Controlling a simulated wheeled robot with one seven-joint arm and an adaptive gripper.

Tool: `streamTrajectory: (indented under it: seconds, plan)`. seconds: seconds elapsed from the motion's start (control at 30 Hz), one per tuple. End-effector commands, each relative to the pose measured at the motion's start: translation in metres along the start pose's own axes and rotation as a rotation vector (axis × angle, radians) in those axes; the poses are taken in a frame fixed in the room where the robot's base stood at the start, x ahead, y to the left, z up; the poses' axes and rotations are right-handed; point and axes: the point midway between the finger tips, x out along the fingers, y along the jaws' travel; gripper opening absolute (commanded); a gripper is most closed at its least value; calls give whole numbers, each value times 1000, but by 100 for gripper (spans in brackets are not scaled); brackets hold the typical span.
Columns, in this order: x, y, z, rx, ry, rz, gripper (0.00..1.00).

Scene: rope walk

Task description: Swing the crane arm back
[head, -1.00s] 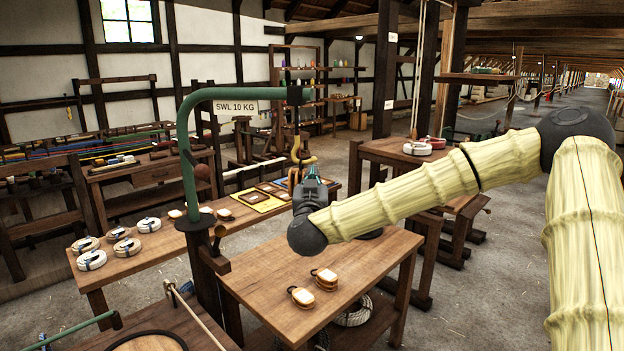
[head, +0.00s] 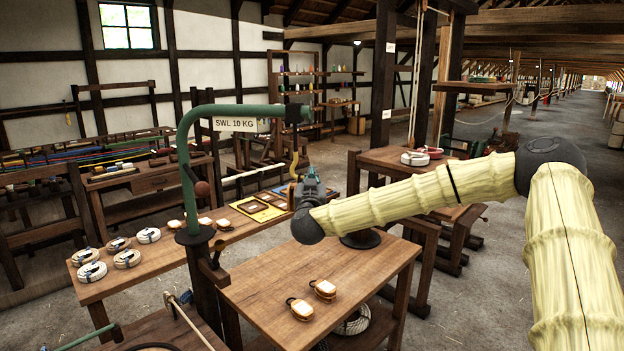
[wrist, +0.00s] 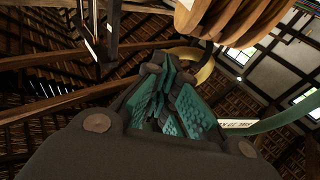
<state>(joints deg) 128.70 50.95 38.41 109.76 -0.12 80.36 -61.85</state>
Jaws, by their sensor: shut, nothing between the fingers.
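The green crane arm (head: 229,110) rises from a dark post and bends right over the wooden table. It carries a sign reading SWL 10 KG (head: 235,124). A yellow hook (head: 294,163) hangs from its dark end block (head: 296,113). My gripper (head: 309,174) is shut and empty, close beside the hook in the head view; whether they touch is unclear. In the wrist view my gripper (wrist: 168,95) points up, with the yellow curve of the hook (wrist: 200,68) just behind its fingertips. A wooden round block (wrist: 225,15) and the green arm (wrist: 275,120) also show there.
The bench (head: 130,262) behind left holds several rope coils and a yellow tray (head: 257,210). Another table (head: 400,160) stands at right with coils. The floor at far right is open.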

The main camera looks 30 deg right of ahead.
Motion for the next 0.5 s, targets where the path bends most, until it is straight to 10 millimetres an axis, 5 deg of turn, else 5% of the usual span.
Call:
streamTrajectory:
  seconds: [0.27,0.5]
  plan:
    - [7,0,3,0,1,0,0]
    - [41,7,10,-2,1,-1,0]
